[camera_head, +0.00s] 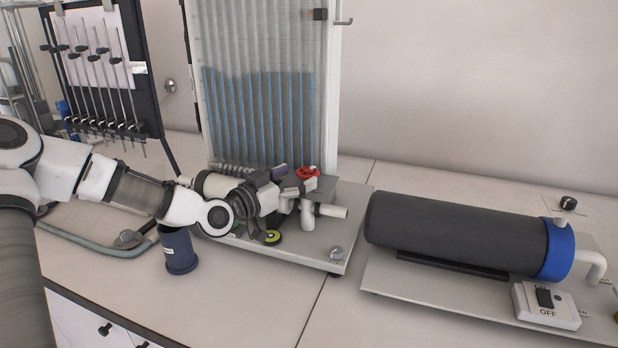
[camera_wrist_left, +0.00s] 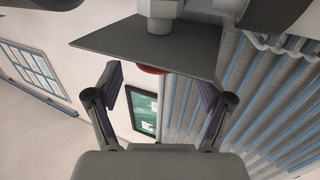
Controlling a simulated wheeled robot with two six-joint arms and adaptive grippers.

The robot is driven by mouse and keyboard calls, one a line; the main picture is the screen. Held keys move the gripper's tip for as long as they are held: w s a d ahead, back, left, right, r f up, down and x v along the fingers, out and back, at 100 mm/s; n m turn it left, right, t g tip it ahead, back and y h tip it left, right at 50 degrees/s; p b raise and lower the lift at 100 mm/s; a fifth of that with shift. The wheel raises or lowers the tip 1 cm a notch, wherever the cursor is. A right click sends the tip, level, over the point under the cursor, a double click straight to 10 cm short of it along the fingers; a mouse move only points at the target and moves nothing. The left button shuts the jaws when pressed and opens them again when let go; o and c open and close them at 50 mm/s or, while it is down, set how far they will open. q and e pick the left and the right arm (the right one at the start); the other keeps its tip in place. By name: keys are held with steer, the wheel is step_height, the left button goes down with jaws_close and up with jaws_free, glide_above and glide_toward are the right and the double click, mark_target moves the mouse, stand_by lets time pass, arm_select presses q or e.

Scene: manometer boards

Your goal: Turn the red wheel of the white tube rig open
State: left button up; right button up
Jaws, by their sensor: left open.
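The white tube rig (camera_head: 331,100) stands at the back centre, with a row of clear tubes holding blue liquid. Its red wheel (camera_head: 307,172) sits on top of white pipework at the rig's lower right. My left gripper (camera_head: 283,185) is just left of the wheel, low over the rig's base, and apart from the wheel as far as I can tell. In the left wrist view my left gripper (camera_wrist_left: 160,88) is open with nothing between its fingers. There a sliver of the red wheel (camera_wrist_left: 152,71) shows past a grey plate (camera_wrist_left: 150,45), which hides the rest. My right gripper is not visible.
A grey cylinder with a blue end (camera_head: 455,230) lies on a base at right, with a switch box (camera_head: 546,304). A dark blue cup (camera_head: 178,252) stands below my left forearm. A board of thin tubes (camera_head: 100,70) is at back left. The front-centre counter is clear.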

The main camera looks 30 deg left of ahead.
mark_target(299, 175)
arm_select(q)
steer(key=w, duration=0.2)
steer(key=shift+w+d, duration=0.3)
steer(key=shift+w+d+r, duration=0.1)
steer(key=shift+w+r, duration=0.05)
steer(key=shift+w, duration=0.45)
steer(key=shift+s, duration=0.1)
steer(key=c, duration=1.2)
steer(key=shift+y, duration=0.3)
